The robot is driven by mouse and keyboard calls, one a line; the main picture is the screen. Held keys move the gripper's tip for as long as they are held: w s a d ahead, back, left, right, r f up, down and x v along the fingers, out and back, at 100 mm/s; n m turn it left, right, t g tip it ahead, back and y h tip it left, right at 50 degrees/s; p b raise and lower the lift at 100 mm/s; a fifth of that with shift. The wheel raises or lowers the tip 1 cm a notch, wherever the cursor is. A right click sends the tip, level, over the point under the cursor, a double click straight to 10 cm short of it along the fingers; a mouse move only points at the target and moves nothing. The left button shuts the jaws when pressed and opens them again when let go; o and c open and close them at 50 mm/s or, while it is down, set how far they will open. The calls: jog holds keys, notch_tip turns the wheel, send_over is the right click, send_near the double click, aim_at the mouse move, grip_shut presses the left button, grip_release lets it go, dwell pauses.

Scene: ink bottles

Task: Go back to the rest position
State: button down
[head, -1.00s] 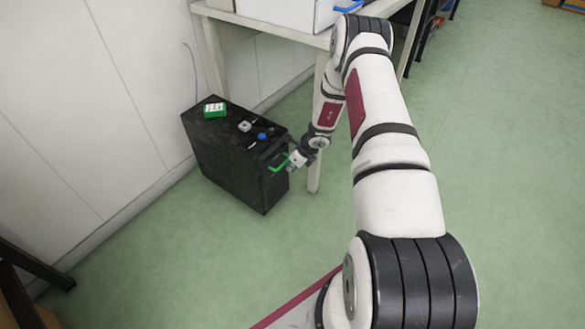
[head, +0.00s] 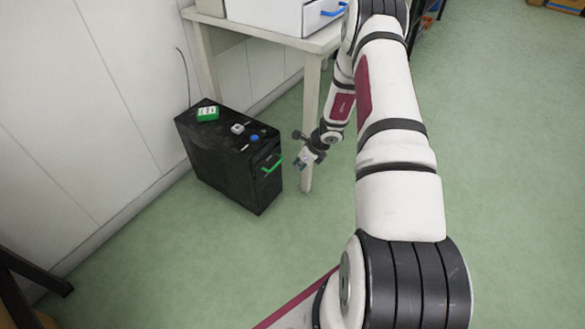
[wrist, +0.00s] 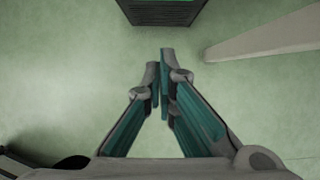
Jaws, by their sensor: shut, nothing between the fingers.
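My gripper (head: 300,164) is in front of the table leg and to the right of the black cabinet (head: 225,168), apart from the cabinet's green handle (head: 272,165). In the wrist view my gripper (wrist: 162,75) has its teal fingers together with nothing between them, above bare green floor. The cabinet's lower part (wrist: 165,15) shows at the top of that view, ahead of the fingertips.
On the cabinet lie a green box (head: 208,114), a small white bottle (head: 238,128) and a blue-capped item (head: 254,138). A white table (head: 265,40) holds a white drawer unit (head: 290,16) with a blue handle. Its leg (head: 309,120) is close to my gripper. Floor in front is clear.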

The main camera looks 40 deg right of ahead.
jog(key=shift+p+v, duration=0.4)
jog(key=shift+v, duration=1.4)
